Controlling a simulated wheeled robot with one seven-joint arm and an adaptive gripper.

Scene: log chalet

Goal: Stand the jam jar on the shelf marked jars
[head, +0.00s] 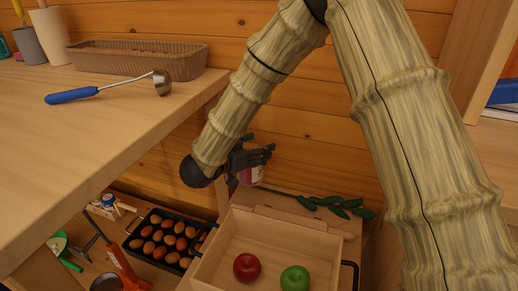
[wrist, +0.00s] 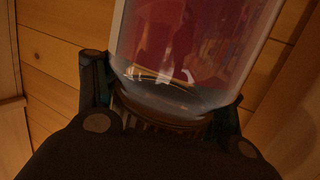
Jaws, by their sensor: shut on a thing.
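My gripper (head: 256,157) is shut on the jam jar (head: 250,175), a clear jar with dark red contents, in the middle of the head view. The jar is partly hidden by the fingers and the arm. In the wrist view the jar (wrist: 190,50) fills the upper middle, tilted in the picture, with a finger of my gripper (wrist: 170,112) on each side of its near end. The gripper is below the level of the wooden counter, close to the log wall. I cannot make out a shelf marked jars in either view.
A wooden counter (head: 110,100) bears a woven basket (head: 140,58) and a blue-handled ladle (head: 105,90). Below are a black egg tray (head: 150,257) and a wooden crate (head: 270,245) with a red apple (head: 247,267) and a green apple (head: 295,279).

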